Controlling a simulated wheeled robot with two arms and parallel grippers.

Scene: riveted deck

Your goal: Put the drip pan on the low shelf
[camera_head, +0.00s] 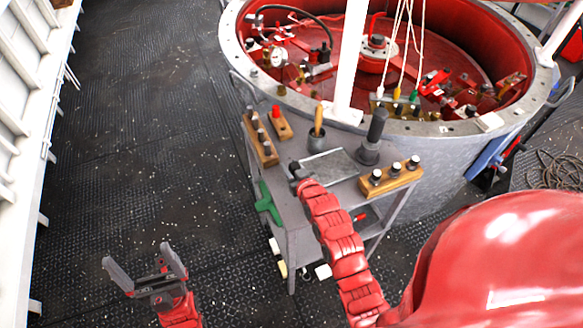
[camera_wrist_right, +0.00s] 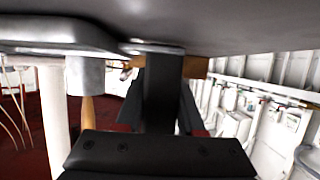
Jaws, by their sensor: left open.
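The drip pan (camera_head: 330,164), a shallow grey rectangular tray, is on the grey workbench top (camera_head: 291,207), among tools. My right gripper (camera_head: 296,171) is at the pan's left edge, and its dark fingers look closed on the rim. In the right wrist view, its fingers (camera_wrist_right: 164,85) meet a large grey surface that fills the top of the picture. My left gripper (camera_head: 145,268) is open and empty, low over the floor, left of the bench.
A big round red-lined tub stands behind. The left floor is clear.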

